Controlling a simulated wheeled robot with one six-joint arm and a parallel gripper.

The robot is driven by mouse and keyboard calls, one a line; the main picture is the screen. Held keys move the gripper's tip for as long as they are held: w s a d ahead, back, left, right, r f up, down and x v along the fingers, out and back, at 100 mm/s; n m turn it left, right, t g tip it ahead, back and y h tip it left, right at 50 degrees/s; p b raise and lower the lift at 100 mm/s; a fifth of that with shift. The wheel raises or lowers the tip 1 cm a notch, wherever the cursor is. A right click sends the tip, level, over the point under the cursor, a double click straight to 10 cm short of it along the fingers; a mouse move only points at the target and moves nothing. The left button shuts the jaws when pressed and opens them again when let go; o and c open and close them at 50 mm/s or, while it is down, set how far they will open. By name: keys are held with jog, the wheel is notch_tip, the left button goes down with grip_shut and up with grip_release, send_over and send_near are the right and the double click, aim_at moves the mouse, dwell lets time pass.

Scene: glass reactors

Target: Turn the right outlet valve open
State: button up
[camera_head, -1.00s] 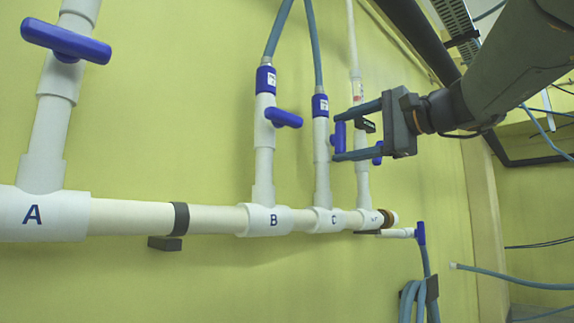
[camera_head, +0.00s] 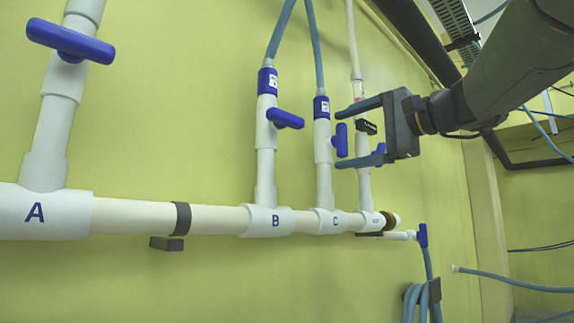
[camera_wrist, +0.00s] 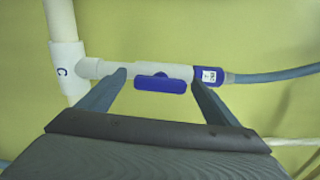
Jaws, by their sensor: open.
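The pipe marked C (camera_head: 323,150) is the right one of the two white branches with blue hoses. Its blue valve handle (camera_head: 341,140) stands upright, in line with its pipe. In the wrist view that handle (camera_wrist: 161,84) lies along the pipe, between my fingertips, with a gap at each end. My gripper (camera_head: 339,137) is open, its fingers above and below the handle in the head view; it also shows in the wrist view (camera_wrist: 160,79). I see no contact with the handle.
Branch B's blue handle (camera_head: 285,118) and branch A's blue handle (camera_head: 70,41) lie across their pipes. A further white pipe (camera_head: 364,185) with a blue handle, partly hidden by my gripper, stands right of C. A coiled hose (camera_head: 421,300) hangs below right.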

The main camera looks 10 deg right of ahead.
aim_at(345, 141)
jog(key=b+v, duration=0.3)
jog(key=v, duration=0.2)
jog(key=shift+d+f, duration=0.1)
jog(key=shift+f, duration=0.1)
jog(key=shift+b+v, duration=1.35)
jog(key=shift+b, duration=0.85)
jog(key=shift+s+r, duration=0.1)
jog(key=shift+r, duration=0.1)
